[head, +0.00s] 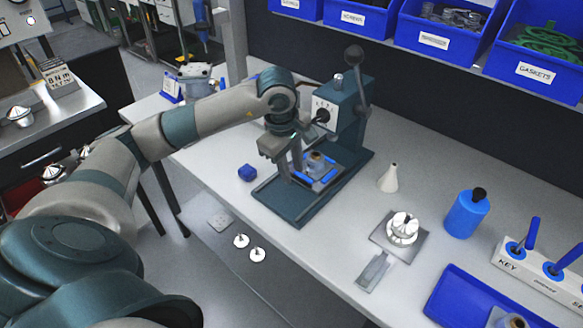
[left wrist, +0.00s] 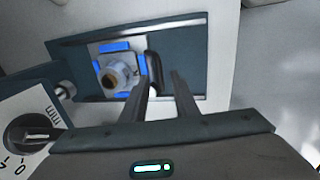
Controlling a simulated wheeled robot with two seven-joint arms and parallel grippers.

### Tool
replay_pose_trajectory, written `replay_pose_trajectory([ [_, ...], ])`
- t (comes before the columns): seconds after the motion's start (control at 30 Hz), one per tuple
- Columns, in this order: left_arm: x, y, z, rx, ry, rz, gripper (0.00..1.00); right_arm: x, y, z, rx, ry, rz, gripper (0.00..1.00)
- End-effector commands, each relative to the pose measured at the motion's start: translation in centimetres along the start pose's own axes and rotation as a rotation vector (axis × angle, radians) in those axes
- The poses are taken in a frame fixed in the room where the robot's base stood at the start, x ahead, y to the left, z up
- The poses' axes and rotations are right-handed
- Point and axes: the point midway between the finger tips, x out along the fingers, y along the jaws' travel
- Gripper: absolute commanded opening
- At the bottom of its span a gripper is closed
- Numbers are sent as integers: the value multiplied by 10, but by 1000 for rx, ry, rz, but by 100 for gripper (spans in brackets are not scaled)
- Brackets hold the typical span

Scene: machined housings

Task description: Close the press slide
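The arbor press (head: 350,110) stands on the workbench, with a dark teal base and a tall lever. Its slide (head: 325,180) carries blue locating blocks around a metal housing (head: 318,160). The left wrist view shows the slide (left wrist: 98,78) in the base, the housing (left wrist: 114,76) on it, and a black handle (left wrist: 153,72) on its right side. My left gripper (head: 291,168) is low over the base beside the slide. Its two fingers (left wrist: 163,78) are apart, with the tips close to the handle; contact cannot be told. My right gripper is not in view.
Blue bins (head: 443,30) line the back.

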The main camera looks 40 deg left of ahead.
Motion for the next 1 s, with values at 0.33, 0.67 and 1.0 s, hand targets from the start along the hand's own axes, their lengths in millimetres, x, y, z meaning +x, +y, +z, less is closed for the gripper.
replay_pose_trajectory([
  [0.33,-12,1,0,1,0,4,27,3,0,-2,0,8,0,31],
  [0.67,-63,1,0,0,1,6,27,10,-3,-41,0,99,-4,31],
  [1.0,-125,1,0,0,1,4,27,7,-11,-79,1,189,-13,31],
])
